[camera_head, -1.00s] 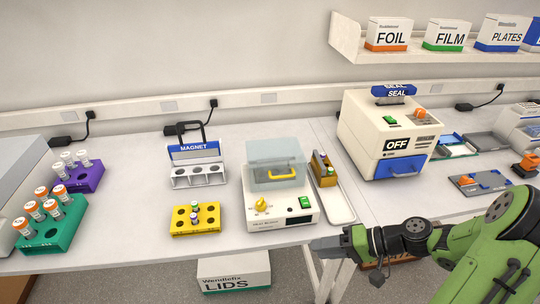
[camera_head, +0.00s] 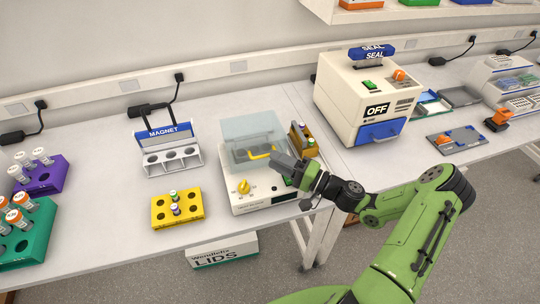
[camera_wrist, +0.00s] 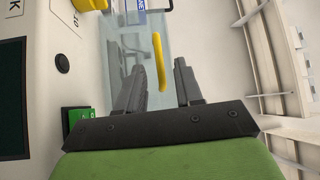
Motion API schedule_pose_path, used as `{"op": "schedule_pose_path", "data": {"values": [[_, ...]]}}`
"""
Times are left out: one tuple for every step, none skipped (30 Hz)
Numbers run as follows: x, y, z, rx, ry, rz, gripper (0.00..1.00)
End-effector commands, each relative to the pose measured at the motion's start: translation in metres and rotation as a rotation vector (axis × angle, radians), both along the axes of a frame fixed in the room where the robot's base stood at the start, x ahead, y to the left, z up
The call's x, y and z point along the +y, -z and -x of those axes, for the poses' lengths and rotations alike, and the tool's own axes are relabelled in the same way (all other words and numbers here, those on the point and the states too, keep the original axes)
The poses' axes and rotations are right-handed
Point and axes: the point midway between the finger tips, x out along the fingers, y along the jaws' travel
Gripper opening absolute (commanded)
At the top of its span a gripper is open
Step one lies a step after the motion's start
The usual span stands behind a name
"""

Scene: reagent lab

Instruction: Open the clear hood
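The clear hood (camera_head: 252,127) sits down over the top of a white bench device (camera_head: 240,202). Its yellow handle (camera_head: 259,156) is on the front side. In the wrist view, the handle (camera_wrist: 159,61) stands just ahead of and between the fingertips, with the pale see-through hood (camera_wrist: 178,25) behind it. My gripper (camera_head: 274,157) is at the handle's right end in the head view and hides part of it. In the wrist view, my gripper (camera_wrist: 161,75) has its fingers apart with nothing clamped. I cannot tell whether a finger touches the handle.
The sealer (camera_head: 342,90) stands farther right.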

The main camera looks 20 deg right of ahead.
Motion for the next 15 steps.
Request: {"op": "schedule_pose_path", "data": {"values": [[0.008,-0.002,-0.006,-0.001,-0.003,0.000,0.36],[0.010,-0.003,-0.010,-0.001,-0.002,0.000,0.36],[0.014,-0.003,-0.013,0.000,-0.003,-0.001,0.36],[0.016,-0.003,-0.016,0.000,-0.002,-0.001,0.36],[0.018,-0.003,-0.017,0.001,-0.001,-0.001,0.36],[0.020,-0.003,-0.019,0.002,-0.001,-0.001,0.36],[0.020,-0.003,-0.020,0.002,-0.001,-0.001,0.36],[0.021,-0.003,-0.020,0.002,-0.001,-0.001,0.36],[0.021,-0.003,-0.021,0.001,0.000,0.000,0.36],[0.021,-0.003,-0.021,0.001,0.000,0.000,0.36],[0.021,-0.003,-0.021,0.001,0.000,0.000,0.36],[0.021,-0.003,-0.021,0.001,0.000,0.000,0.36],[0.021,-0.003,-0.020,0.001,0.000,0.000,0.36],[0.021,-0.003,-0.020,0.001,0.000,0.000,0.36],[0.021,-0.003,-0.020,0.001,0.000,0.000,0.29]]}}
